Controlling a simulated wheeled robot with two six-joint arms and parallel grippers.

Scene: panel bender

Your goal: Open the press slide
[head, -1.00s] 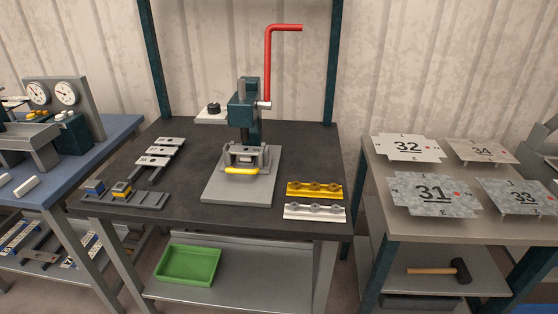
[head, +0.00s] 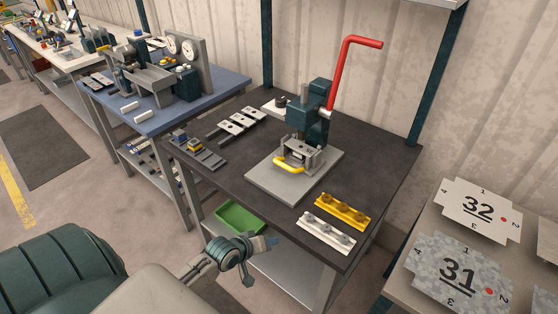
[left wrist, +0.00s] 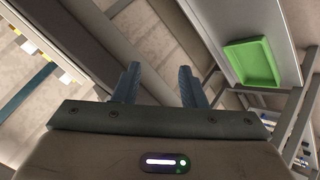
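The teal press (head: 312,118) stands on a grey base plate (head: 268,183) on the dark bench, with a red crank lever (head: 343,72) raised above it. Low on its front is the metal slide (head: 300,152) with a yellow handle (head: 288,165). How far the slide is in or out is hard to tell. My left gripper (head: 268,252) is in front of the bench's front edge, lower than the top and apart from the press. In the left wrist view my left gripper (left wrist: 159,85) has its two fingers apart with nothing between them. My right gripper is not in view.
A yellow rail (head: 342,211) and a silver rail (head: 326,231) lie right of the press. Metal fixtures (head: 236,124) lie on the left. A green bin (head: 240,217) sits on the lower shelf. Numbered plates (head: 481,210) lie on the right table.

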